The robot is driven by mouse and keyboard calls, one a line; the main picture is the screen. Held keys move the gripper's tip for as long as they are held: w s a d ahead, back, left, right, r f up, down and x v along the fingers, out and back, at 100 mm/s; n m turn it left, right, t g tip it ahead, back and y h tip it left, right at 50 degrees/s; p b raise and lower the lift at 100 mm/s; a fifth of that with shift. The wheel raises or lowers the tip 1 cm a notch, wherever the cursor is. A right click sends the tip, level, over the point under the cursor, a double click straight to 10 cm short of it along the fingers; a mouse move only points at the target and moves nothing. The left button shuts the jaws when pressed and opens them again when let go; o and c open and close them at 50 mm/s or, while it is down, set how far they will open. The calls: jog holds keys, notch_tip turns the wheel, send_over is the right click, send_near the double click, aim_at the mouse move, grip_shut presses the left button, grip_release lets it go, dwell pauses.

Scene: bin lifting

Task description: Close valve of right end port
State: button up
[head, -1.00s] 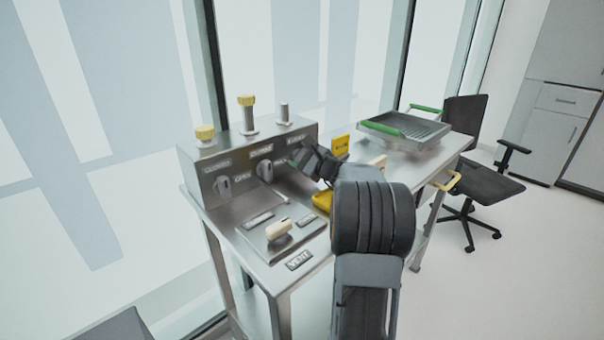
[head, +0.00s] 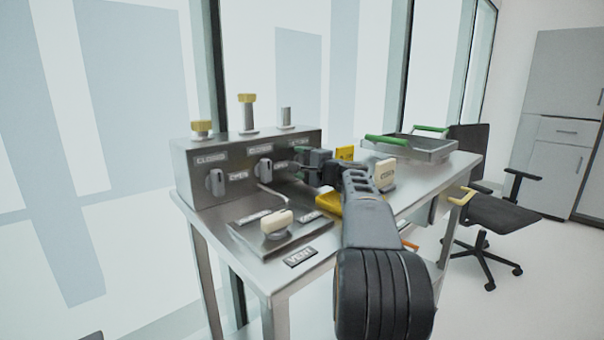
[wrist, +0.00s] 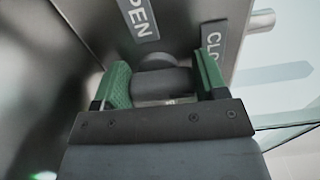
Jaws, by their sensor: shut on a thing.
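The grey metal valve box (head: 190,165) stands on the steel table with a row of grey valve knobs on its front. The left knob (head: 215,182) and middle knob (head: 265,170) show clearly in the head view. The right end knob is hidden there behind my gripper (head: 303,166). In the wrist view, the grey right knob (wrist: 163,80) sits between the green finger pads of my gripper (wrist: 163,68), which is shut on it. An OPEN label (wrist: 138,18) is at its upper left and a partly cut-off CLO… label (wrist: 214,45) at its upper right.
Yellow-capped ports (head: 247,112) and a bare right post (head: 286,117) rise from the box. A cream handle (head: 277,221) and VENT label (head: 299,257) are in front. A yellow block (head: 325,202), green-handled tray (head: 437,150) and chair (head: 490,208) are to the right.

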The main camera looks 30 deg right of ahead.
jog(key=shift+n+b, duration=0.4)
jog(key=shift+n, duration=0.1)
jog(key=o, duration=0.9)
jog(key=shift+o, duration=0.2)
jog(key=shift+r, duration=0.15)
jog(key=s+a+r+p, duration=0.2)
jog(key=s+r+p, duration=0.15)
jog(key=r, duration=0.55)
jog(key=s+a+r, duration=0.3)
jog(key=s, duration=0.6)
jog(key=shift+s+a+r+p, duration=0.15)
jog(key=shift+a+r+p, duration=0.15)
jog(key=shift+a+p, duration=0.15)
